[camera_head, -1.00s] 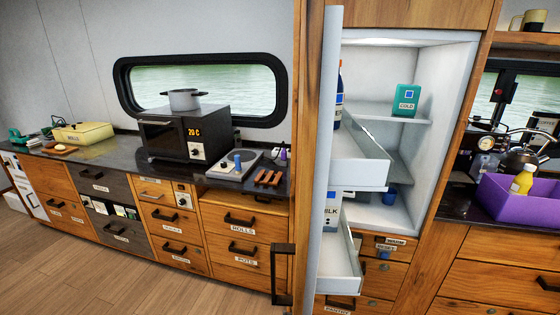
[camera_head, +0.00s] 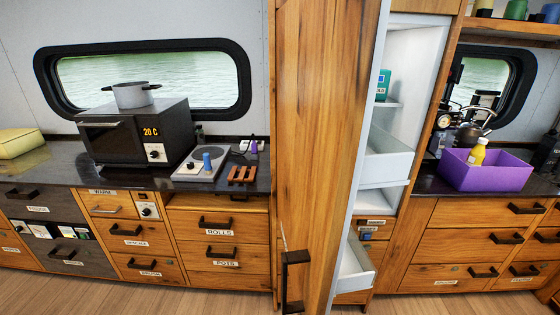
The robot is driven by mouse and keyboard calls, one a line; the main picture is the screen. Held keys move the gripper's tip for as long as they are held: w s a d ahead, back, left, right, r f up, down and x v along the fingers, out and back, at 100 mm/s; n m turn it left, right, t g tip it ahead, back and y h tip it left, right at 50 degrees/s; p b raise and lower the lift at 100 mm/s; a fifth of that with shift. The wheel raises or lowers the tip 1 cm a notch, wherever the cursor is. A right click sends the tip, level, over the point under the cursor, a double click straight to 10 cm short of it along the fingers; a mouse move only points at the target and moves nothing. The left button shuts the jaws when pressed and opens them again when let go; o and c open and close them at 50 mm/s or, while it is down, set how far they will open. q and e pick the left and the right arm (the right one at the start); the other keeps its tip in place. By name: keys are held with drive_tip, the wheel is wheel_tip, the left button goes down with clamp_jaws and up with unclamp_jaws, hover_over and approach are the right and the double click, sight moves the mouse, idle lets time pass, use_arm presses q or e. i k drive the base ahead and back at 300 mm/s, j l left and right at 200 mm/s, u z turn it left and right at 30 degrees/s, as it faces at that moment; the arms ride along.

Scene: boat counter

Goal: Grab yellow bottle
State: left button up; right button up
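A yellow bottle (camera_head: 478,152) with a pale label stands in a purple bin (camera_head: 495,178) on the dark counter at the right. Its upper part shows above the bin's rim; its base is hidden by the bin's front wall. Neither of my grippers shows in the head view.
A tall fridge (camera_head: 412,70) stands open left of the bin, its wooden door (camera_head: 325,130) swung out towards me. A coffee machine (camera_head: 455,125) and a kettle (camera_head: 472,133) stand behind the bin. An oven (camera_head: 135,135) carrying a pot (camera_head: 133,95) is on the left counter.

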sight(476, 156)
drive_tip(key=z, duration=1.4)
